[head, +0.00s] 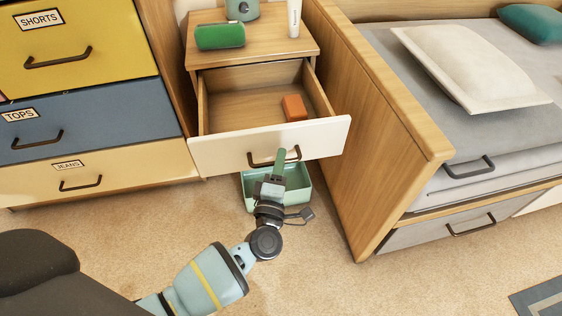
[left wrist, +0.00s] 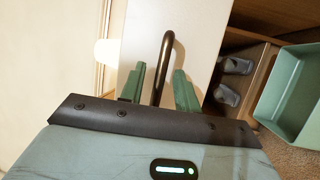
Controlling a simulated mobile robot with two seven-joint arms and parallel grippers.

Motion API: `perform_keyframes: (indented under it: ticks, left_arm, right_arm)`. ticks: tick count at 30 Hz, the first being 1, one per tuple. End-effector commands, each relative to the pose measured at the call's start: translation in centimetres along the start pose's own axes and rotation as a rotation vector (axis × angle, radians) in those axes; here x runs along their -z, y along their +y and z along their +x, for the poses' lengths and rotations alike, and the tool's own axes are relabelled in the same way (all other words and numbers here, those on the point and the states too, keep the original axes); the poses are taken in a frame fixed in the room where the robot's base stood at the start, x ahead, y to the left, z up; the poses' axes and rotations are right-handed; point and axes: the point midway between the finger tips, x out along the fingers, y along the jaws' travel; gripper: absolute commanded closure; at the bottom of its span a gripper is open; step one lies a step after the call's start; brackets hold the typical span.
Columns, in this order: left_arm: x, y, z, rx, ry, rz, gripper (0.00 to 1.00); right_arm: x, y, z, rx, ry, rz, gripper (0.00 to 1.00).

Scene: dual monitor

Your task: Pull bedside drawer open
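The bedside drawer (head: 215,155) is pulled well out of the wooden nightstand (head: 255,52), with its inside showing. Its dark bar handle (head: 261,161) is on the white front. An orange block (head: 294,107) lies in the drawer at the right. My left gripper (head: 279,158) is at the handle, below the front. In the left wrist view its green fingers (left wrist: 160,90) stand on either side of the handle (left wrist: 166,48), with a gap to each, so it looks open around the bar. My right gripper is in neither view.
A green bin (head: 303,192) stands on the floor below the drawer. A dresser (head: 85,125) is at the left, and the wooden bed side (head: 385,140) stands close at the right. A green roll (head: 220,36) lies on the nightstand top. Carpet in front is clear.

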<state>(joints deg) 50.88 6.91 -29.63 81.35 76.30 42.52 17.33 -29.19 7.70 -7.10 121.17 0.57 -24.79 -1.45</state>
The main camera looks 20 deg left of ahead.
Motion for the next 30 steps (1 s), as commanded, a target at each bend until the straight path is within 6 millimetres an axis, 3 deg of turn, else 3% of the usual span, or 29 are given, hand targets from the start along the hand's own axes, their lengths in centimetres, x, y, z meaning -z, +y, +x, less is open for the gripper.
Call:
perform_keyframes:
  ticks: [11,18,27,30]
  left_arm:
    - [0.0,0.0,0.6,0.000,0.000,-0.001,0.68]
    - [0.0,0.0,0.6,0.000,0.000,-0.001,0.99]
    - [0.0,0.0,0.7,0.000,0.000,-0.001,1.00]
    - [0.4,-0.2,1.6,-0.001,0.001,0.000,1.00]
  right_arm:
    - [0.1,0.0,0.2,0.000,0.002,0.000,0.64]
    - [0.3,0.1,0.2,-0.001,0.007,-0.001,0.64]
    - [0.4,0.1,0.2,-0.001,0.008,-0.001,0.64]
    - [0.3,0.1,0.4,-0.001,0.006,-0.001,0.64]
